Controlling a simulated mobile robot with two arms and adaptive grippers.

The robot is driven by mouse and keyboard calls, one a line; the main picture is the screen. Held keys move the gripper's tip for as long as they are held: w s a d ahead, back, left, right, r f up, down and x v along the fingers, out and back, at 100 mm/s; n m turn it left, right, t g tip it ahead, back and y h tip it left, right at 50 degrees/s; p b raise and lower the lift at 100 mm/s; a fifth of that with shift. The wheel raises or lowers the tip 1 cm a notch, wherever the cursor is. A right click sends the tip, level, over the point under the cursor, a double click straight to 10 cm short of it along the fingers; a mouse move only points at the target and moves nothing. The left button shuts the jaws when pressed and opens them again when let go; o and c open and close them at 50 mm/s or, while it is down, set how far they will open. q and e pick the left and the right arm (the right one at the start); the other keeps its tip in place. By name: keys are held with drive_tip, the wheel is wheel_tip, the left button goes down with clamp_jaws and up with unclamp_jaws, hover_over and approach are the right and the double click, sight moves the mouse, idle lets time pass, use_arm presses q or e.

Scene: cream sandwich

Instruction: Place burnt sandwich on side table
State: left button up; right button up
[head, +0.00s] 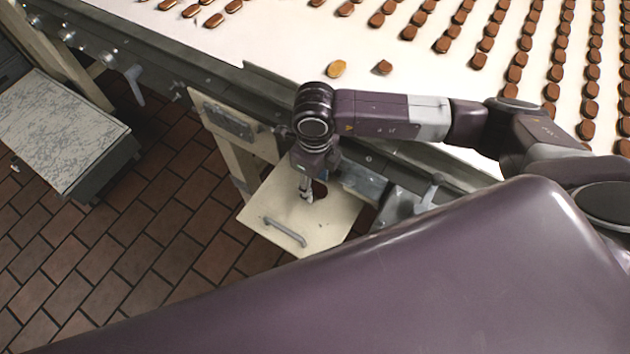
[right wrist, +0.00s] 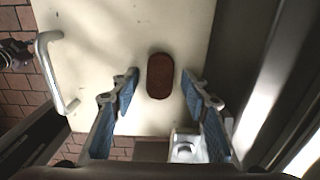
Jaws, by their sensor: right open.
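A dark brown oval sandwich (right wrist: 160,76) lies against a cream-coloured side surface with a grey handle (right wrist: 95,40). In the head view this surface (head: 262,213) stands beside the conveyor, and a dark edge of the sandwich (head: 320,189) shows just right of my gripper. My right gripper (head: 306,196) points down over the surface. In the right wrist view its blue-padded fingers (right wrist: 160,84) are open, one on each side of the sandwich, with gaps on both sides. My left gripper is not in view.
The white conveyor (head: 250,35) carries rows of brown sandwiches, with a paler yellow one (head: 337,69) near its front edge. A marbled grey-white table (head: 50,130) stands at the left. Tiled floor (head: 150,240) lies clear between it and the cream surface.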

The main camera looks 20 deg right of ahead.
sight(315, 187)
drive_tip(key=shift+r, duration=0.3)
wheel_tip(315, 187, up, 12)
drive_tip(key=b, duration=0.2)
drive_tip(key=shift+f+b, duration=0.15)
drive_tip(key=shift+b, duration=0.25)
